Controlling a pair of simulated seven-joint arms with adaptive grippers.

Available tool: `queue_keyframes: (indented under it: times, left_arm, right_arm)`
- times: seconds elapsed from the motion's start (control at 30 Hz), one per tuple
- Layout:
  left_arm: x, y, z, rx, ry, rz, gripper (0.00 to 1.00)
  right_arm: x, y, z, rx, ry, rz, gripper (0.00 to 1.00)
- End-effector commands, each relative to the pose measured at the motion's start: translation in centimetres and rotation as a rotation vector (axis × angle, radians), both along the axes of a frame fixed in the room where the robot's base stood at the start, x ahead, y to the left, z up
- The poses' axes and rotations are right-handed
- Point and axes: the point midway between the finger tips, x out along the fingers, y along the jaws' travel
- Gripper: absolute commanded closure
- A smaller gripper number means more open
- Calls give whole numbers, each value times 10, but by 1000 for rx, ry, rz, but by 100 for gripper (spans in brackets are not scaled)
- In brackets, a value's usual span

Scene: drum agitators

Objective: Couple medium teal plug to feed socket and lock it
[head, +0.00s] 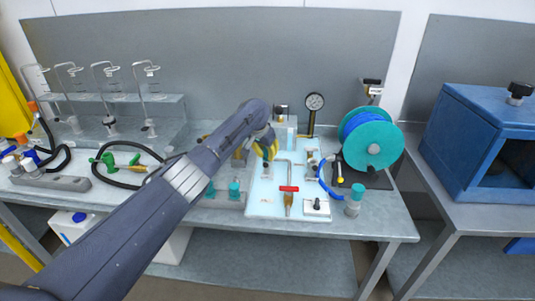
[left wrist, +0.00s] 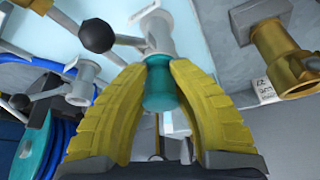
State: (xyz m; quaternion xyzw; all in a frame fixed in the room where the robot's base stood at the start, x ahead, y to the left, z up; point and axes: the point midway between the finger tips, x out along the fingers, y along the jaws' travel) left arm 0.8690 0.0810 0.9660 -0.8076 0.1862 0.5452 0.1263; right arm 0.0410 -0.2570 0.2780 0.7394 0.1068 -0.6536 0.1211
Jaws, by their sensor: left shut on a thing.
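My left gripper (head: 265,148) reaches over the light blue tray in the head view, and its arm hides part of the bench. In the left wrist view its yellow fingers (left wrist: 161,72) are shut on a teal plug (left wrist: 160,88). The plug's far end meets a pale grey socket (left wrist: 155,32), roughly in line with it. I cannot tell how deep the plug sits. A lever with a black ball knob (left wrist: 97,35) sticks out to the left of this socket. The held plug is hidden in the head view. My right gripper is not in view.
A smaller levered socket (left wrist: 80,88) and a brass fitting (left wrist: 282,62) flank the held plug.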

Motion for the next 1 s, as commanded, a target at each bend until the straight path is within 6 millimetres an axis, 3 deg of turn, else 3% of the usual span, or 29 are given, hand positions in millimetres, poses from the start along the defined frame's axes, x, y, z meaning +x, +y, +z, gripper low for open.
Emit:
queue_keyframes:
  times: [0.13, 0.17, 0.33, 0.5, 0.6, 1.0]
  left_arm:
    - [0, 0, 0, 0, 0, 0, 100]
    - [0, 0, 0, 0, 0, 0, 75]
    - [0, 0, 0, 0, 0, -1, 55]
    - [0, 0, 0, 0, 0, -1, 54]
    - [0, 0, 0, 0, 0, -1, 41]
    - [0, 0, 2, 0, -1, -1, 40]
  right_arm:
    - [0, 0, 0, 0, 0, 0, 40]
    - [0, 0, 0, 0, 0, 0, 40]
    - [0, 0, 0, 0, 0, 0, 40]
    - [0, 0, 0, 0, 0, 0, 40]
    - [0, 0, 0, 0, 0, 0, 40]
    - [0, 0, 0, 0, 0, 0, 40]
